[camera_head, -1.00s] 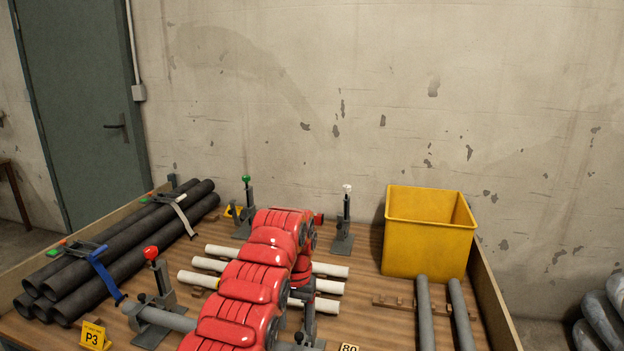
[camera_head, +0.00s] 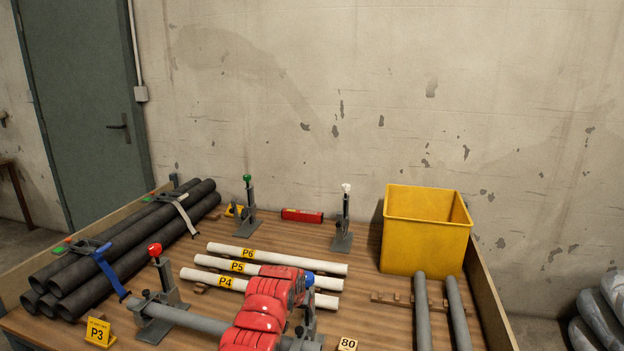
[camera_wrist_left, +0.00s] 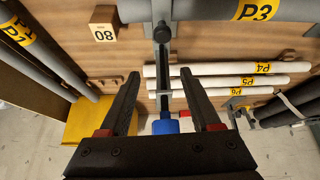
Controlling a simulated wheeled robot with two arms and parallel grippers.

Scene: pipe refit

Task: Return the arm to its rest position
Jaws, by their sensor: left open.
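My left arm (camera_head: 262,315), in red segments, reaches up from the lower middle of the head view and covers part of the bench. In the left wrist view my left gripper (camera_wrist_left: 160,76) is open and empty, its dark fingers spread apart. A clamp stand with a blue knob (camera_wrist_left: 166,126) shows between and beyond the fingers; the blue knob (camera_head: 309,280) also shows beside the arm in the head view. The grey pipe labelled P3 (camera_head: 190,319) lies at the front, partly hidden by the arm. My right gripper is not in view.
White pipes (camera_head: 285,259) labelled P4, P5 and P6 lie mid-bench. Stands with red (camera_head: 155,250), green (camera_head: 247,178) and white (camera_head: 346,188) knobs rise around them. A yellow bin (camera_head: 425,245), grey pipes (camera_head: 423,310) and strapped black pipes (camera_head: 110,255) flank the bench.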

